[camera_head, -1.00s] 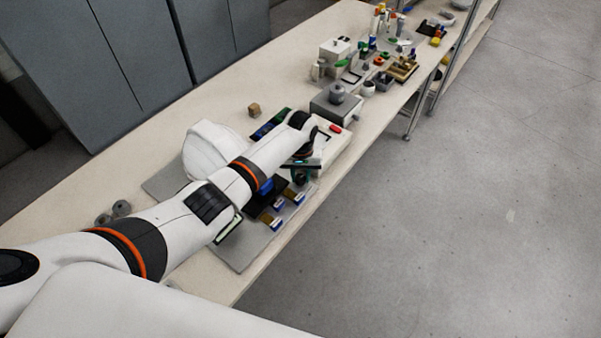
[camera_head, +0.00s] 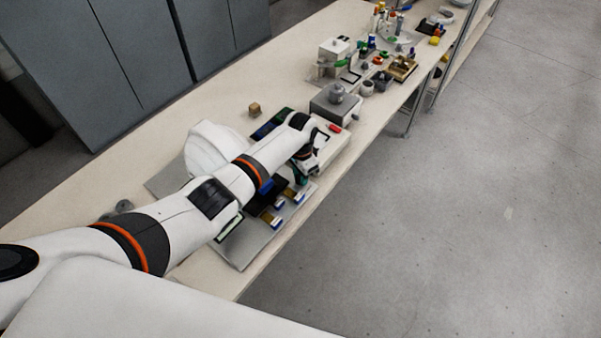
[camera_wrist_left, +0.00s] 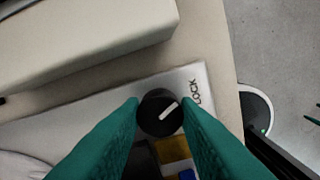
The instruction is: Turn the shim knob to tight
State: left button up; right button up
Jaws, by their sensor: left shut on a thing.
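The shim knob (camera_wrist_left: 158,114) is a round black knob with a white pointer line. In the left wrist view it sits between the two teal fingers of my left gripper (camera_wrist_left: 160,118), which is shut on it. The white line points up and right, toward the printed word "LOCK" (camera_wrist_left: 196,91) on the pale panel. In the head view my left gripper (camera_head: 302,172) is over the front right part of the grey mat, and the knob is hidden there. My right gripper is not in view.
A white helmet shell (camera_head: 208,148) stands on the grey mat (camera_head: 240,256) beside my left arm. Blue and tan pieces (camera_head: 270,217) lie near the gripper. A pale box with a red item (camera_head: 334,128) is just beyond. The table's front edge is close.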

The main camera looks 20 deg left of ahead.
pick_arm(q)
jog(key=m, duration=0.5)
jog(key=shift+r+m, duration=0.1)
jog(key=shift+m, duration=0.3)
dwell(0.4)
jog(key=o, duration=0.7)
notch_tip(320, 180, up, 12)
jog(key=b, duration=0.1)
dwell(0.5)
